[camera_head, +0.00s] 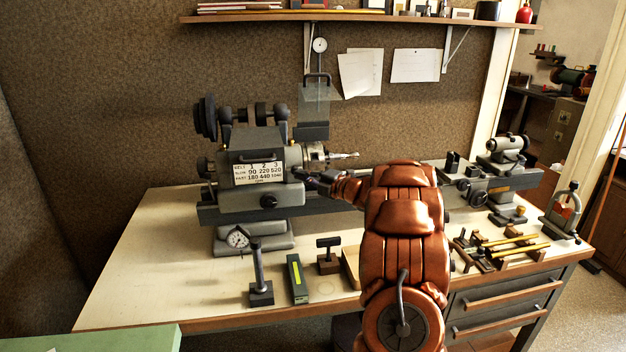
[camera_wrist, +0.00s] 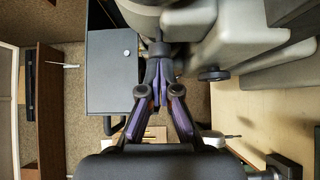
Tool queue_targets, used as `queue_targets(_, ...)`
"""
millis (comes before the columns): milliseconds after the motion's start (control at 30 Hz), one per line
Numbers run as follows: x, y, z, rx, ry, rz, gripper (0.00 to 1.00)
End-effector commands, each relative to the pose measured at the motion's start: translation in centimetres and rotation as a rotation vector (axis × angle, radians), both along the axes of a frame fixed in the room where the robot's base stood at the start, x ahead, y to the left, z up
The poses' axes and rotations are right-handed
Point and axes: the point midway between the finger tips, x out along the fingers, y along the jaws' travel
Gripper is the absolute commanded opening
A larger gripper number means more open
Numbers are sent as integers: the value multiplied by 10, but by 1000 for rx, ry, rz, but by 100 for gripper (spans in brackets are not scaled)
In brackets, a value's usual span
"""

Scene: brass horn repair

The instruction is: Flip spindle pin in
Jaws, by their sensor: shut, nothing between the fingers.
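The lathe headstock (camera_head: 262,165) is a grey casting with a white speed plate. Its spindle nose (camera_head: 315,153) sticks out to the right with a pointed bit in it. My gripper (camera_head: 301,173) reaches in from the right, at the headstock's front right side, below the spindle nose. In the wrist view my gripper (camera_wrist: 160,52) has its purple-padded fingers shut together at the tips, empty. The tips are against or very near the rounded grey headstock (camera_wrist: 225,35).
A round black knob (camera_head: 268,201) is low on the headstock; a dial gauge (camera_head: 238,238) stands below. The bench (camera_head: 150,255) is clear at left.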

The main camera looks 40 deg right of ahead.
Motion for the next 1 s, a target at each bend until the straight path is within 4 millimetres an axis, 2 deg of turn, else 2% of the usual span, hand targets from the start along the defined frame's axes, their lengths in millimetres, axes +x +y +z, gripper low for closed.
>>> queue_targets(367, -1, 4, 3, -4, -7, 2, 0)
queue_targets(767, -25, 23, 0, -3, -6, 0, 0)
queue_targets(1000, -66, 16, -1, 0, -3, 6, 0)
